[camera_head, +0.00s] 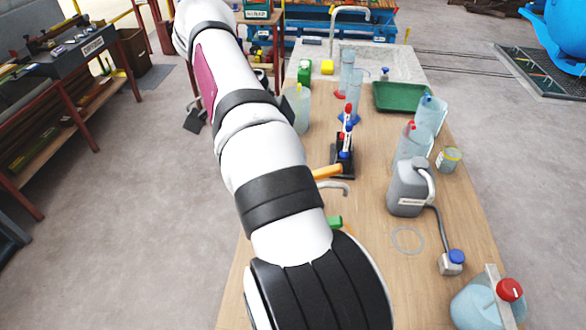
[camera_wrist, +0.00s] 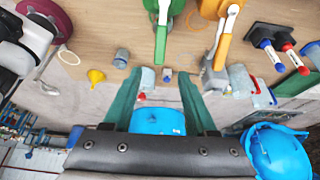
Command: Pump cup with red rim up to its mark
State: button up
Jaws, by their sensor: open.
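My gripper (camera_wrist: 160,76) is open in the wrist view, its two green fingers apart with nothing seen held between them. In the head view my arm hides it. A clear cup (camera_head: 449,159) with a yellowish rim stands at the table's right edge. A green-bodied device (camera_wrist: 165,14) and an orange-bodied device (camera_wrist: 225,36), each with a white lever, stand at the top of the wrist view, apart from my fingers. I cannot tell whether they are pumps.
A grey canister (camera_head: 408,187) and a red-capped jug (camera_head: 489,302) stand on the right of the wooden table (camera_head: 375,275). A green tray (camera_head: 400,97) lies farther back. A rack with red and blue markers (camera_head: 347,140) stands mid-table. Some front table surface is clear.

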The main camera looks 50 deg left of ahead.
jog(key=w+d+r+g+y, duration=0.3)
jog(key=w+d, duration=0.2)
jog(key=shift+g+y, duration=0.3)
jog(key=f, duration=1.5)
jog(key=shift+s+a, duration=0.3)
grip_shut()
